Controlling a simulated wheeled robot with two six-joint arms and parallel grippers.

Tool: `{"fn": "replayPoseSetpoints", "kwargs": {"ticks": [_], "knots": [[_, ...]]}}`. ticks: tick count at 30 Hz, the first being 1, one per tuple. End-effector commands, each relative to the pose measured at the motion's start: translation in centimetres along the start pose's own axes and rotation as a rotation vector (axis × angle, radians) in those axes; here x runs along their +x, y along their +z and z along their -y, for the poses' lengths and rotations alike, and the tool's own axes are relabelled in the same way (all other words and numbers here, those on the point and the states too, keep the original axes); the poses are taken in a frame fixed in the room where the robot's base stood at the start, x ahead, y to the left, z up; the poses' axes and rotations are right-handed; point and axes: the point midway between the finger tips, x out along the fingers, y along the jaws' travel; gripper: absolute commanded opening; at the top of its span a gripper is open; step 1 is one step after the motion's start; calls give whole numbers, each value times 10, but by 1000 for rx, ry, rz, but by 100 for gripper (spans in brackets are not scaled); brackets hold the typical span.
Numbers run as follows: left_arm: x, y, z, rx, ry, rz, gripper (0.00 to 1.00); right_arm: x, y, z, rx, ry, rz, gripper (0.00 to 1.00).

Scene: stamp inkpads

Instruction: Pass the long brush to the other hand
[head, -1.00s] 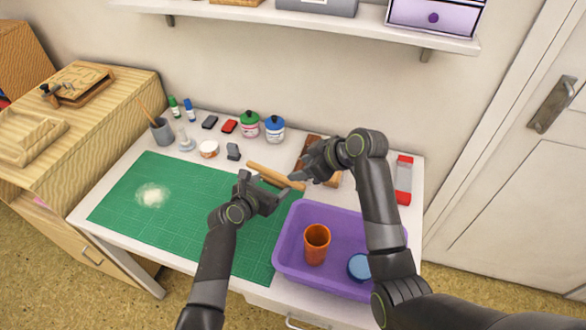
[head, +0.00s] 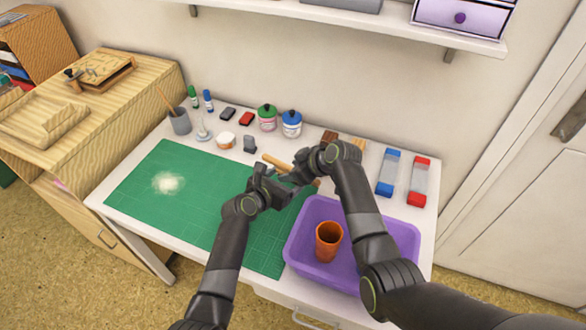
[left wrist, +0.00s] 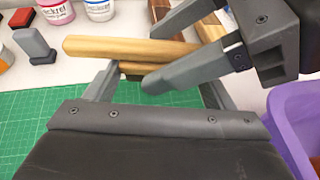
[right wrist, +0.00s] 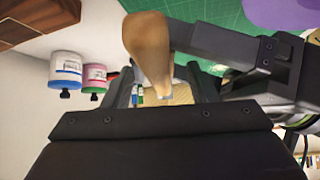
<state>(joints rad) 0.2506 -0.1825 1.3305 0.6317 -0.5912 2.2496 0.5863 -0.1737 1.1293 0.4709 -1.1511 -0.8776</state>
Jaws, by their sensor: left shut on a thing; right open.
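The long brush, with a pale wooden handle (head: 275,162), is held over the far right part of the green mat. My left gripper (head: 265,174) is shut on it. The handle crosses the left wrist view (left wrist: 125,48), and its rounded end is large in the right wrist view (right wrist: 147,45). My right gripper (head: 290,176) is open close beside the left one. In the left wrist view its two fingers lie on either side of the handle; I cannot tell whether they touch it.
A purple tub (head: 297,262) with an orange cup (head: 328,240) stands right of the green mat (head: 160,205). Jars, a pen cup (head: 180,122) and small stamps line the back. Blue-ended (head: 388,172) and red-ended (head: 419,182) cases lie at right.

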Motion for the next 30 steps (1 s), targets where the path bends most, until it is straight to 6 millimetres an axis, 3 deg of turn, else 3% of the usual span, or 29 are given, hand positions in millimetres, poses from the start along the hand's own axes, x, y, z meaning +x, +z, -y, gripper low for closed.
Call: {"fn": "replayPoseSetpoints", "kwargs": {"ticks": [7, 18, 19, 24, 30], "knots": [[0, 0, 0, 0, 0, 1, 54, 0, 0, 0, 0, 0, 0, 53], [0, 0, 0, 0, 0, 1, 54, 0, 0, 0, 0, 1, 0, 6], [0, 0, 0, 0, 0, 1, 78, 0, 0, 0, -1, 1, -1, 4], [0, 0, 0, 0, 0, 0, 100, 0, 0, 0, 0, 1, 0, 3], [0, 0, 0, 0, 0, 0, 100, 0, 0, 0, 0, 0, 0, 3]]}}
